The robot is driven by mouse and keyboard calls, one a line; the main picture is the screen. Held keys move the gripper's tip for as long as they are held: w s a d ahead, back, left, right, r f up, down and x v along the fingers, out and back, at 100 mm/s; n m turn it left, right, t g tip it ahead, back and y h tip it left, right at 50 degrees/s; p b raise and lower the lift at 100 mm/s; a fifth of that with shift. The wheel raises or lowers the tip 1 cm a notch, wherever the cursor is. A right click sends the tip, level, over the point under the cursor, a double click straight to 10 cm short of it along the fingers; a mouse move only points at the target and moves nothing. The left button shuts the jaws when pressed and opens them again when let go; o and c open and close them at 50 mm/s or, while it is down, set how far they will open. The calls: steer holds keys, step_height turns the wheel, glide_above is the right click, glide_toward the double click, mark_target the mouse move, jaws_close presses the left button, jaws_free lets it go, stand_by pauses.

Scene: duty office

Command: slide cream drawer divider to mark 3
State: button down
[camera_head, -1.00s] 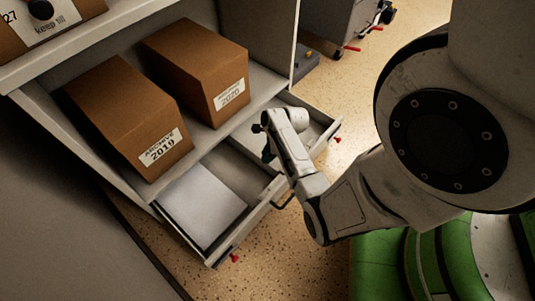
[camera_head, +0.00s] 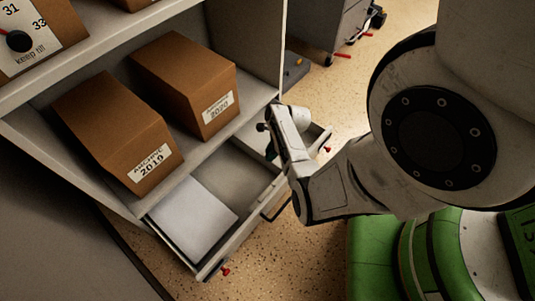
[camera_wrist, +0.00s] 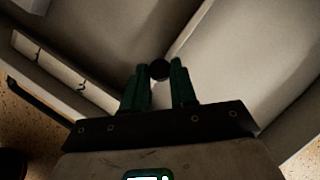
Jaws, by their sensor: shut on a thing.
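The open drawer (camera_head: 236,240) juts from the bottom of a grey cabinet. My gripper (camera_wrist: 160,78) is shut on a round dark knob (camera_wrist: 160,69), which sits between its green fingertips in the wrist view. I take the knob to be the divider's. Small hooked dark marks (camera_wrist: 82,86) show on the drawer's pale wall at left in the wrist view. Their numbers cannot be read.
A white paper stack (camera_head: 192,217) lies in the drawer's left part. Two brown archive boxes (camera_head: 120,135) (camera_head: 188,80) stand on the shelf above. Speckled floor lies in front.

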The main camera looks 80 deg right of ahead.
steer(key=c, duration=0.9)
jaws_free()
steer(key=p+v, duration=0.6)
steer(key=v, duration=0.4)
steer(key=shift+s+r, duration=0.25)
steer(key=shift+r, duration=0.05)
